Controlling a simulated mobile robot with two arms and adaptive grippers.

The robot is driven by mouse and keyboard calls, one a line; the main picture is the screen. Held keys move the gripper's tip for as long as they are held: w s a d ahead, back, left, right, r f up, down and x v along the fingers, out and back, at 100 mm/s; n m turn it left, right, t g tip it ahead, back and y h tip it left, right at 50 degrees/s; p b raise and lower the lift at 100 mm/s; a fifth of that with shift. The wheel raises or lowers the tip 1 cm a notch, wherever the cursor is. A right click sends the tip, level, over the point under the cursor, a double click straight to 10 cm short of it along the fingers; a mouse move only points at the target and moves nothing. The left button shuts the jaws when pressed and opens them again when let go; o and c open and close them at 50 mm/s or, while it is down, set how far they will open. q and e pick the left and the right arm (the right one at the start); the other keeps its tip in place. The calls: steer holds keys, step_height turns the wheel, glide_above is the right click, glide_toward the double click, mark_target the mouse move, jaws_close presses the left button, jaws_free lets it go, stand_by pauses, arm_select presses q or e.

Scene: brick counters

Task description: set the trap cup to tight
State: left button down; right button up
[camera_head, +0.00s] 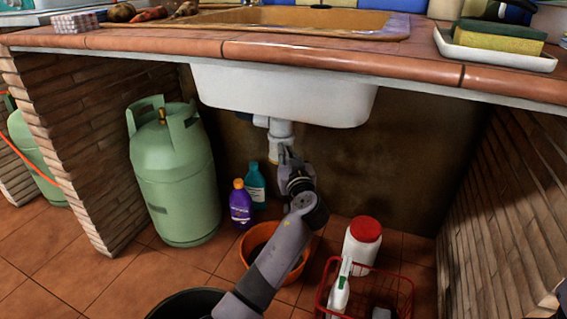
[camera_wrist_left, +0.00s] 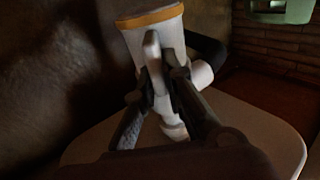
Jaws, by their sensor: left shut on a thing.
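The white sink trap (camera_head: 280,130) hangs under the white sink basin (camera_head: 285,95). Its trap cup (camera_head: 273,152) is at the lower end, partly hidden behind my left gripper (camera_head: 288,157). My left arm reaches up to it from the lower middle. In the left wrist view, which looks turned over, the white trap cup (camera_wrist_left: 170,35) has an orange band around its end. My left gripper (camera_wrist_left: 160,82) is shut on a pale upright lug of the cup, its dark fingers on either side. My right gripper is out of view.
An orange bowl (camera_head: 257,243) and a black bucket (camera_head: 185,303) stand on the tiles below. A green gas cylinder (camera_head: 175,180) and two bottles (camera_head: 241,205) are left. A red-lidded tub (camera_head: 362,245) and red basket (camera_head: 404,290) are right. Brick walls flank the space.

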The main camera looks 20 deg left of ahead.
arm_select(q)
steer(key=shift+w+d, duration=0.1)
stand_by(0.4)
steer(key=c, duration=1.7)
jaws_free()
steer(key=v, duration=1.2)
steer(key=shift+w+d, duration=0.1)
steer(key=shift+d, duration=0.05)
